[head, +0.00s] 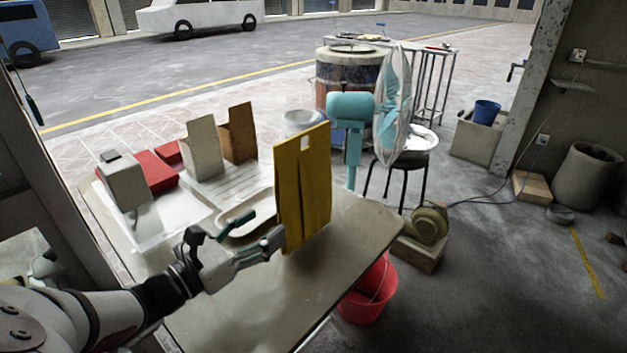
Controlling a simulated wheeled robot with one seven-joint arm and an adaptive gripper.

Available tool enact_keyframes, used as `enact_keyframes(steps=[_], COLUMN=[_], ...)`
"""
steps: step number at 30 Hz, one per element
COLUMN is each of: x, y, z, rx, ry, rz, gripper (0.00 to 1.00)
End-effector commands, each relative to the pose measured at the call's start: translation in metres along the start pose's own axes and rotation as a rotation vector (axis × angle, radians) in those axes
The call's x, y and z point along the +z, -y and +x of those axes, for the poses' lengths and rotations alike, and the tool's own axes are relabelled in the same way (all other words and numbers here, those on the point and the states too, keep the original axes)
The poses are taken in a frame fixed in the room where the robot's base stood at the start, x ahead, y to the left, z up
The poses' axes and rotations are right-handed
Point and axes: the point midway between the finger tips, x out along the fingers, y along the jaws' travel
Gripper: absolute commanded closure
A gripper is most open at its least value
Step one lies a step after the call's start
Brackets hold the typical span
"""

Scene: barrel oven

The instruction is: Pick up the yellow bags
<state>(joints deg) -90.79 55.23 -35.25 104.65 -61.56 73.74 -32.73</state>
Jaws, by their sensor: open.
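A tall, flat yellow bag (304,190) stands upright near the far right side of the table (285,300). It has a cut-out near its top edge. I see one upright yellow shape and cannot tell whether it is several bags together. My gripper (262,232) is open just left of the yellow bag's lower part. One finger reaches close to the bag's lower left edge, and I cannot tell whether it touches. The other finger points up and right over a white tray, apart from the bag.
A white tray (150,235), red boxes (157,170), a white carton (203,148) and a brown carton (238,133) stand left and behind. A turquoise fan (352,120) stands behind the bag. A red bucket (370,292) is right of the table. The table's front is clear.

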Motion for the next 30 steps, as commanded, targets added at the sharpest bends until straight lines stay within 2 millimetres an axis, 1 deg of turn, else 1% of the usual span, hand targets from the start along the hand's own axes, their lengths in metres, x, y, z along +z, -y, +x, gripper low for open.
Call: enact_keyframes(steps=[1,3,9,12,17,24,27,30], x=[0.0,-0.001,-0.001,-0.001,-0.001,-0.003,-0.002,-0.001], y=[0.001,0.001,0.001,0.001,0.001,-0.002,-0.002,-0.002], z=[0.011,0.025,0.059,0.069,0.078,0.111,0.121,0.126], rx=[-0.005,-0.006,-0.005,-0.005,-0.004,-0.006,-0.004,-0.004], ry=[0.0,-0.001,-0.002,-0.003,-0.002,-0.002,-0.003,-0.003], rz=[0.001,0.001,0.002,0.003,0.003,0.004,0.003,0.004], gripper=[0.4,0.4,0.4,0.4,0.4,0.4,0.4,0.4])
